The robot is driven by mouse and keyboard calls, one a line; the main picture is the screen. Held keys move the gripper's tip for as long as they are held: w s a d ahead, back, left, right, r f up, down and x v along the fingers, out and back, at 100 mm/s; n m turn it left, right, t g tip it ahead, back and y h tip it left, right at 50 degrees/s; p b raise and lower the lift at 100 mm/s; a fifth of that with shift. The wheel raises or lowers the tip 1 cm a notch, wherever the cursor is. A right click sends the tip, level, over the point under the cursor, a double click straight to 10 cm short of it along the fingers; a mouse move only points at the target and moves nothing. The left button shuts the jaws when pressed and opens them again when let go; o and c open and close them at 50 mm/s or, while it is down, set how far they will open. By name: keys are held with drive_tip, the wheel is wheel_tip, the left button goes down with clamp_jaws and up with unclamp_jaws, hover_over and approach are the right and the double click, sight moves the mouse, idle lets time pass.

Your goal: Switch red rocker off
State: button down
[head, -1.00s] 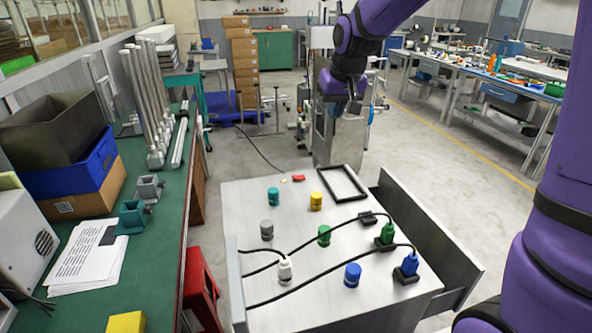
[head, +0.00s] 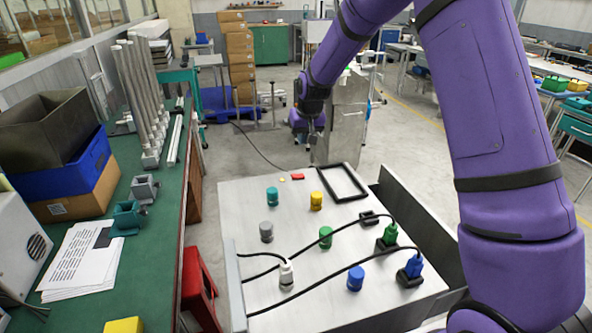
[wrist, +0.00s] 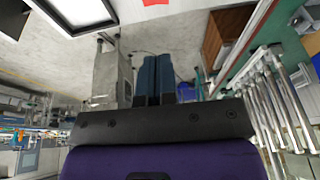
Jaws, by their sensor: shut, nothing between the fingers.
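The red rocker (head: 297,177) is a small flat red piece near the far edge of the light grey panel (head: 240,205). Whether it is on or off is too small to tell. In the wrist view, part of a red patch that looks like the rocker (wrist: 154,2) shows at the top edge. My gripper (head: 313,138) hangs beyond and above the panel's far edge, pointing down, apart from the rocker. In the wrist view its two dark blue fingers (wrist: 156,60) are together with nothing between them.
A black frame (head: 344,183) lies right of the rocker. Teal (head: 272,196) and yellow (head: 316,200) knobs stand nearer. Green (head: 388,235) and blue (head: 413,266) plugs with black cables are at the right. A green workbench (head: 152,215) stands left.

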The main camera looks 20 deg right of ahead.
sight(296, 175)
drive_tip(key=x, duration=0.8)
drive_tip(key=s+x, duration=0.1)
drive_tip(key=x, duration=0.3)
drive_tip(key=shift+w+a+f, duration=0.1)
drive_tip(key=shift+a+f, duration=0.05)
drive_tip(key=shift+f, duration=0.2)
drive_tip(key=shift+a+f, duration=0.1)
drive_tip(key=shift+f, duration=0.6)
drive_tip(key=shift+a+f, duration=0.2)
drive_tip(key=shift+f, duration=0.1)
drive_tip(key=shift+d, duration=0.25)
